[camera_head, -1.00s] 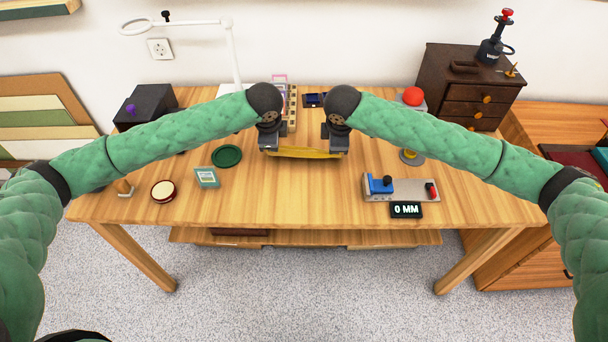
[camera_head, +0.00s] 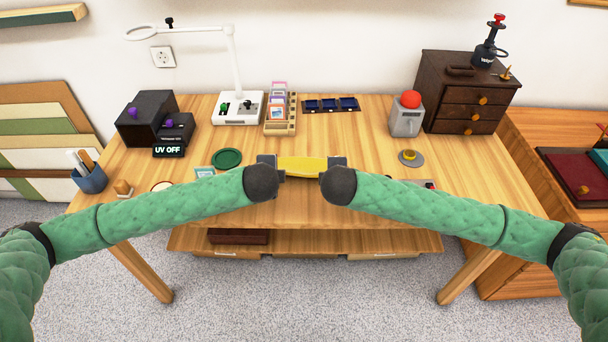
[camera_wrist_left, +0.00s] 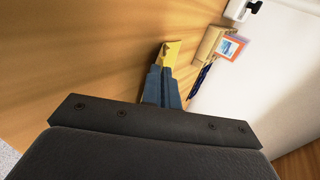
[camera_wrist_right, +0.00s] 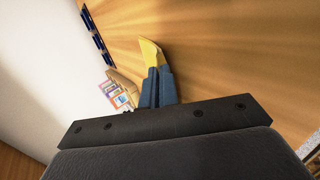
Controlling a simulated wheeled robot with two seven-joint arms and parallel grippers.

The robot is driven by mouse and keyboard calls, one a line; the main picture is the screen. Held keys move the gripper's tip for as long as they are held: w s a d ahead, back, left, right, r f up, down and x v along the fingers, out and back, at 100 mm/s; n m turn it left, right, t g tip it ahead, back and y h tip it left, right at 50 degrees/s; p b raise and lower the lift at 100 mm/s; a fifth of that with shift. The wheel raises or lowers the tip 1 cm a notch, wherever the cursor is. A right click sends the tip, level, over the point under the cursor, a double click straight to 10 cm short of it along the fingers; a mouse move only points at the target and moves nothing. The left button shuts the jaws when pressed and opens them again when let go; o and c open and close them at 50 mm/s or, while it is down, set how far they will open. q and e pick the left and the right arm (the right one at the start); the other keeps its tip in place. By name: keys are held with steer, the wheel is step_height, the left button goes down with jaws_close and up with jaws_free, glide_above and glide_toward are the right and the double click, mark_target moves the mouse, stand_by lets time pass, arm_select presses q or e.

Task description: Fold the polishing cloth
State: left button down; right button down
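The yellow polishing cloth (camera_head: 301,166) is at the front middle of the wooden table, stretched between my two grippers. My left gripper (camera_head: 282,163) is shut on its left end, and my right gripper (camera_head: 326,163) is shut on its right end. In the left wrist view the cloth (camera_wrist_left: 171,54) sticks out from between the closed blue-grey fingers (camera_wrist_left: 163,76). In the right wrist view the cloth (camera_wrist_right: 151,54) also comes out from the closed fingers (camera_wrist_right: 158,77). I cannot tell whether the cloth touches the table.
A green round coaster (camera_head: 227,158) lies left of the cloth, and a yellow button disc (camera_head: 411,158) lies to the right. A card rack (camera_head: 280,112), lamp base (camera_head: 238,108) and dark blue tiles (camera_head: 331,105) stand behind. My right forearm hides most of the measuring device.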

arm_select(q)
steer(key=shift+s+f+t, duration=0.5)
arm_select(e)
steer(key=shift+s+f+t, duration=0.5)
arm_select(q)
steer(key=c, duration=1.3)
jaws_free()
arm_select(e)
steer(key=c, duration=1.3)
jaws_free()
arm_select(q)
steer(key=shift+s+r, duration=0.15)
steer(key=shift+r, duration=0.2)
arm_select(e)
steer(key=shift+s+r, duration=0.2)
steer(key=shift+r, duration=0.1)
arm_select(q)
steer(key=s+r, duration=0.4)
steer(key=r, duration=0.1)
steer(key=s+r, duration=0.1)
steer(key=r, duration=0.2)
steer(key=shift+s+r, duration=0.15)
steer(key=shift+s, duration=0.25)
arm_select(e)
steer(key=s+r, duration=0.3)
steer(key=r, duration=0.2)
steer(key=s+r, duration=0.2)
steer(key=r, duration=0.1)
steer(key=shift+s+r, duration=0.2)
steer(key=shift+s, duration=0.1)
